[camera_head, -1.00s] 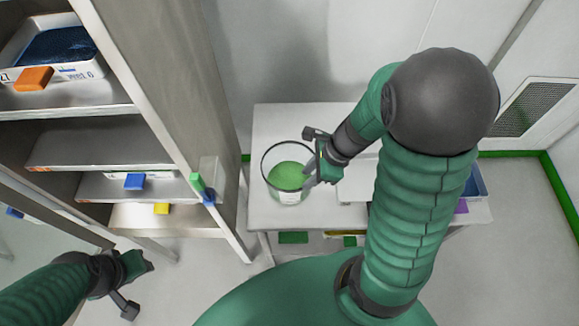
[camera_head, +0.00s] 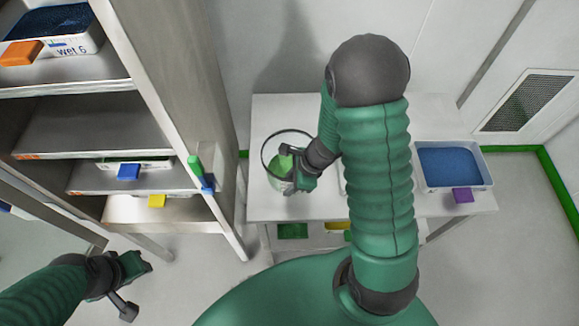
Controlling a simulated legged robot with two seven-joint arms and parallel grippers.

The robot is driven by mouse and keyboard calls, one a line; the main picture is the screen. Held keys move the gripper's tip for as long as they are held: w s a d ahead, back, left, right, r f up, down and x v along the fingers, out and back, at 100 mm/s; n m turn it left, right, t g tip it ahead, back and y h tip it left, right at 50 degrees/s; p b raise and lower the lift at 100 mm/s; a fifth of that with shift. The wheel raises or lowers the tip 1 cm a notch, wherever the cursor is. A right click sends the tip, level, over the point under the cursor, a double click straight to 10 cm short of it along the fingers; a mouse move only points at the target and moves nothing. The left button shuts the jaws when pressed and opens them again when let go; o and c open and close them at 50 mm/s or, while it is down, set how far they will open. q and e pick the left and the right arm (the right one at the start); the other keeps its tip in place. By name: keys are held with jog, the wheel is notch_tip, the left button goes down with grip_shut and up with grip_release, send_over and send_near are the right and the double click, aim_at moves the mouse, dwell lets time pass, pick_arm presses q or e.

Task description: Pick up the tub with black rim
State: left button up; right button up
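The tub with black rim (camera_head: 271,179) is a clear round tub with green contents, standing near the left end of a white table (camera_head: 275,209). My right gripper (camera_head: 293,182) is at the tub's right front side and covers part of its wall and contents. It overlaps the tub in this view; whether its fingers touch or straddle the wall cannot be told. My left gripper (camera_head: 140,266) is low at the left, above the floor and away from the tub. Its finger gap is not clear.
A white tray of blue material (camera_head: 453,166) with a purple tag (camera_head: 462,195) sits at the table's right. A metal shelf unit (camera_head: 75,130) with tagged trays stands left of the table, close to the tub. My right arm hides the table's middle.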

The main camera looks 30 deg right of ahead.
jog(key=shift+s+a, duration=0.1)
jog(key=c, duration=0.5)
jog(key=shift+d+f, duration=0.1)
jog(key=shift+d, duration=0.45)
grip_shut()
jog(key=shift+a, duration=0.2)
